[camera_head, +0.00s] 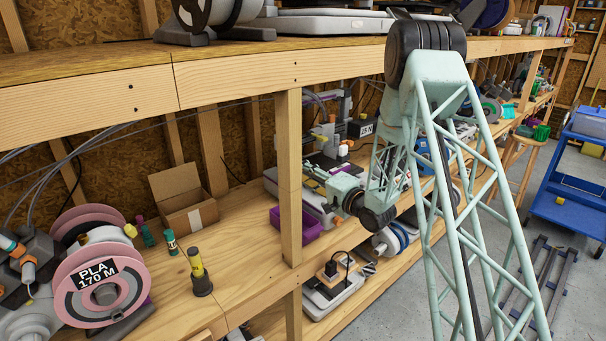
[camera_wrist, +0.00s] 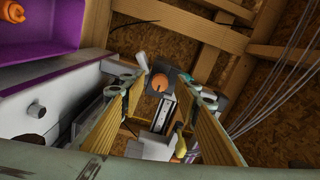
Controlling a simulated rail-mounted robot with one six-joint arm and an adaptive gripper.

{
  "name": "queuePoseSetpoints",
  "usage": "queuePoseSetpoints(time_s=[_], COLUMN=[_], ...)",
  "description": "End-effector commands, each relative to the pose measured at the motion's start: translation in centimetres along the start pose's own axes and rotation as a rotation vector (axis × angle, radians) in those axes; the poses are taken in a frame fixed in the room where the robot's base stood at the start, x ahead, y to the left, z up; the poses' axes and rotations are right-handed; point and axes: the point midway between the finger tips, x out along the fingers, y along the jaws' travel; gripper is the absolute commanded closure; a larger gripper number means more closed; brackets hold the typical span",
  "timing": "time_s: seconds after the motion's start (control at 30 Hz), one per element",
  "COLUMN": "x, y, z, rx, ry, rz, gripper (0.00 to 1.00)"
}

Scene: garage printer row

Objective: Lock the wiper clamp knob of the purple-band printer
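In the wrist view, my gripper (camera_wrist: 160,88) is open, its two tan-lined fingers spread apart. An orange round knob (camera_wrist: 159,82) on a dark block shows in the gap between the fingertips, apparently beyond them and not gripped. I cannot tell its lock state. The pale printer base (camera_wrist: 62,105) lies along the left, with a purple strip (camera_wrist: 45,78) on its edge. In the head view, my gripper (camera_head: 314,172) reaches over the printer (camera_head: 318,202) on the middle shelf. The knob cannot be made out there, and a wooden post hides part of the printer.
A purple bin (camera_head: 312,226) stands in front of the printer, behind a wooden post (camera_head: 289,170). An open cardboard box (camera_head: 184,198), a glue-stick-like tube (camera_head: 198,270) and a pink PLA spool (camera_head: 99,284) stand to the left. The upper shelf (camera_head: 235,72) overhangs the bay.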

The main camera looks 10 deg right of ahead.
Motion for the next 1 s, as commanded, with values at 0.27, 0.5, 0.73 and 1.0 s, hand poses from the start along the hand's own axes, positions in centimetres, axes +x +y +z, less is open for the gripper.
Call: queuePoseSetpoints(time_s=[0.27,0.5,0.73,1.0], x=[0.0,-0.9,-3.3,-7.2], y=[0.0,0.1,0.1,0.0], z=[0.0,-0.1,-0.1,-0.1], rx=[0.0,0.001,0.001,0.001], ry=[0.0,0.001,0.001,0.002], rz=[0.0,0.002,0.001,0.002], gripper=[0.71,0.71,0.71,0.71])
